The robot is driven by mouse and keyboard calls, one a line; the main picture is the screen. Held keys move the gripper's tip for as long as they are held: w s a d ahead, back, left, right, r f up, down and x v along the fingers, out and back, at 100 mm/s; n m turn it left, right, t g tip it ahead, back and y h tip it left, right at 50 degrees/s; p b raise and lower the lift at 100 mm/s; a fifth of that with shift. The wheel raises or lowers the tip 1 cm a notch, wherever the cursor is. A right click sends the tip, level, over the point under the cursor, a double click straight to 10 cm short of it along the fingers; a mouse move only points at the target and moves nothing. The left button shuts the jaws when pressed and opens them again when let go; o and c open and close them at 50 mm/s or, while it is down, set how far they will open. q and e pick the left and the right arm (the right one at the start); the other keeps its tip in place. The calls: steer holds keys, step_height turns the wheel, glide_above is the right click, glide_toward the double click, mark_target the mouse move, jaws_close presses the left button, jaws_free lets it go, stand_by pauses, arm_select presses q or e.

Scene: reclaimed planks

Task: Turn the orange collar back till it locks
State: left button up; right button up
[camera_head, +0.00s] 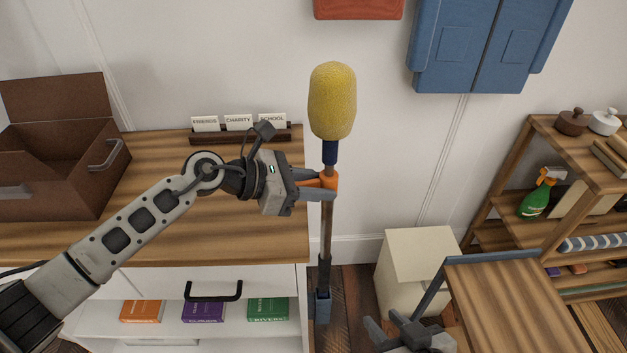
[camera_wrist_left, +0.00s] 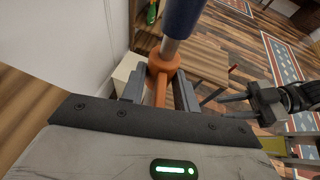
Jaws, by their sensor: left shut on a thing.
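A pole with a fuzzy yellow duster head (camera_head: 332,100) stands upright beside the cabinet's right end. A dark blue sleeve (camera_head: 330,152) sits under the head, and it also shows in the left wrist view (camera_wrist_left: 183,16). Below it, the orange collar (camera_head: 330,181) rings the pole, with a lever sticking out toward my left gripper. My left gripper (camera_head: 318,190) is shut on that orange lever, which lies between its fingers in the left wrist view (camera_wrist_left: 160,92). My right gripper (camera_head: 388,325) is low at the bottom, with its fingers apart and empty, away from the pole.
The wooden cabinet top (camera_head: 240,220) holds a brown box (camera_head: 60,170) and a card holder (camera_head: 240,136). A blue bracket (camera_head: 322,307) is at the pole's foot. A cream box (camera_head: 415,262), a small wooden table (camera_head: 510,310) and a shelf (camera_head: 550,190) stand to the right.

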arm_select(q)
steer(key=shift+s+n+t+p, duration=0.1)
steer(key=shift+n+t+p, duration=0.35)
steer(key=shift+p, duration=0.45)
arm_select(e)
steer(key=shift+r, duration=1.05)
arm_select(q)
steer(key=shift+r, duration=0.1)
steer(key=shift+s+r+n+t+p, duration=0.1)
steer(key=shift+n+t+p, duration=0.2)
steer(key=shift+p, duration=0.8)
steer(key=n+t+y+p, duration=0.1)
steer(key=p, duration=0.3)
steer(key=shift+s+d+n+t+p, duration=0.1)
steer(key=shift+n+t+p, duration=0.15)
steer(key=shift+t+p, duration=0.1)
arm_select(e)
steer(key=shift+s+d+f+g+h, duration=0.1)
steer(key=shift+s+d+g+h, duration=0.15)
steer(key=shift+d, duration=0.25)
steer(key=shift+s+d+f+g+h, duration=0.15)
steer(key=shift+s+d+h, duration=0.1)
steer(key=shift+d, duration=0.25)
arm_select(q)
steer(key=shift+s+f, duration=0.1)
steer(key=shift+f, duration=0.15)
arm_select(e)
steer(key=shift+n, duration=0.3)
